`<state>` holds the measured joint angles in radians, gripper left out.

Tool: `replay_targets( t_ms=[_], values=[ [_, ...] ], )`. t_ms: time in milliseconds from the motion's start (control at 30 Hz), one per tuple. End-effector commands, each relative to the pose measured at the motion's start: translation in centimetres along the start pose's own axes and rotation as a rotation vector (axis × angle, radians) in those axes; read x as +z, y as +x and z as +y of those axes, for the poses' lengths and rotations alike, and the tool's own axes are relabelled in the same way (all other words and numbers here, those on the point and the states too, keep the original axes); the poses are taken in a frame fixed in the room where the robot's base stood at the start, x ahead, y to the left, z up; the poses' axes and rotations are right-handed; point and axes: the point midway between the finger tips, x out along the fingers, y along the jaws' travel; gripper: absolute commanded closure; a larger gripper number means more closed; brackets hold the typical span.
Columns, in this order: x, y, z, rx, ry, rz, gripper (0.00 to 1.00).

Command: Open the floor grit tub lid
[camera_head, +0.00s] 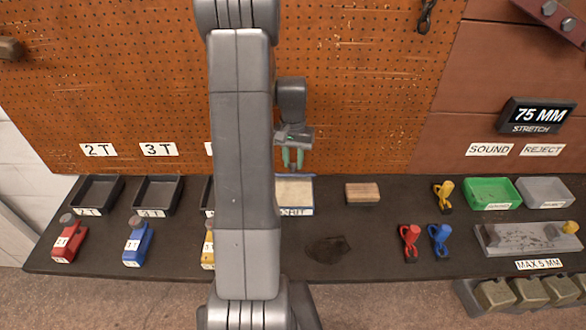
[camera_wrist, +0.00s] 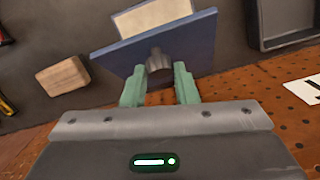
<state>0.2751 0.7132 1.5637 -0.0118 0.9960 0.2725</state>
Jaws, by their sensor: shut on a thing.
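My gripper (camera_head: 293,160) has green fingers and is above the back of a small tub (camera_head: 297,211), whose label is partly hidden by my arm. In the wrist view my gripper (camera_wrist: 159,76) is shut on the grey knob (camera_wrist: 157,59) of a blue lid (camera_wrist: 190,43). The lid is tilted, and the pale surface of the tub's contents (camera_wrist: 155,14) shows beyond its edge. The pale contents also show in the head view (camera_head: 295,190). My arm hides the tub's left part; the lid is hard to make out in the head view.
A wooden block (camera_head: 362,194) lies right of the tub, and a dark patch (camera_head: 327,249) is in front. Black trays (camera_head: 157,196) stand at the left, with red (camera_head: 69,240) and blue (camera_head: 137,244) tools before them. A green tray (camera_head: 492,194) is at the right. The pegboard (camera_head: 370,80) rises close behind.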

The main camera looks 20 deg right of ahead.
Motion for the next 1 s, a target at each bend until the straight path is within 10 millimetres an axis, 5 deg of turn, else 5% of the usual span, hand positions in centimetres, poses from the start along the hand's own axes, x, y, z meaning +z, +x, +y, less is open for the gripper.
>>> replay_targets(
  t_ms=[300, 867, 900, 1000],
  values=[
    [-1.7, -0.6, -0.7, -0.006, 0.001, 0.007, 1.00],
    [-1.9, -0.6, -0.8, -0.007, 0.001, 0.003, 1.00],
    [-1.9, -0.6, -0.9, -0.007, 0.001, 0.003, 0.73],
    [-1.9, -0.6, -0.8, -0.005, 0.000, 0.002, 0.54]
  ],
)
